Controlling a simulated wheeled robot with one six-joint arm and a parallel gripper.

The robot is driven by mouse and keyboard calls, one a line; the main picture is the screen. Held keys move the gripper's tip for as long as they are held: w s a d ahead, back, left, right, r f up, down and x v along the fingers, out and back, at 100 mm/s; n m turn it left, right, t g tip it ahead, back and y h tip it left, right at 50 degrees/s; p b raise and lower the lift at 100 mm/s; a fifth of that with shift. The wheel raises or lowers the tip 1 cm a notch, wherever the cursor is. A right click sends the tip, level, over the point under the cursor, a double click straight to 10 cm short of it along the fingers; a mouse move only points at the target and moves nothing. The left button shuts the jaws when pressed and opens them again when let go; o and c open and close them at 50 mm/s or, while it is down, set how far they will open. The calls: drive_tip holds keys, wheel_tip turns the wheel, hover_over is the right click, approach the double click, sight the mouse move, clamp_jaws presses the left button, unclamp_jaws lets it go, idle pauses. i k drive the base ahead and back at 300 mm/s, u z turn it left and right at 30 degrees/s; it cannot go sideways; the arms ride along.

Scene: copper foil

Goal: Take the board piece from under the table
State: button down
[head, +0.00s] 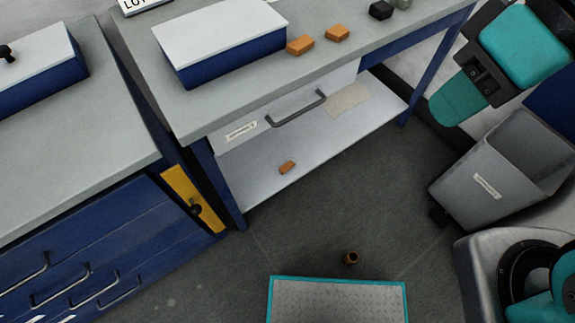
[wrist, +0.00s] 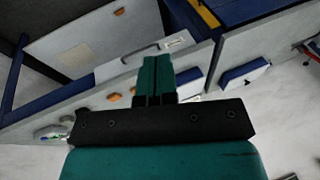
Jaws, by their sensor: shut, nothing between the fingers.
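A small orange-brown piece (head: 287,167) lies on the pale lower shelf (head: 250,185) under the table (head: 200,110), near the shelf's front edge. It also shows at the top of the wrist view (wrist: 119,11). A flat beige sheet (head: 348,100) lies farther right on the same shelf, partly hidden by the table's drawer. I cannot tell from looks alone which one is the board piece. My gripper (wrist: 157,58) has teal fingers pressed together, shut and empty. It is apart from the shelf and the pieces.
A drawer (head: 262,120) with a grey handle hangs over the shelf. A blue box with a white lid (head: 220,45) and two orange pieces (head: 318,40) sit on the tabletop. A grey bin (head: 500,165) stands right. A small brown ring-like object (head: 351,258) lies on the clear floor.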

sight(289, 165)
drive_tip(key=z, duration=1)
drive_tip(key=k, duration=1.05)
drive_tip(key=u, duration=1.1)
drive_tip(key=i, duration=0.5)
drive_tip(key=u, duration=0.05)
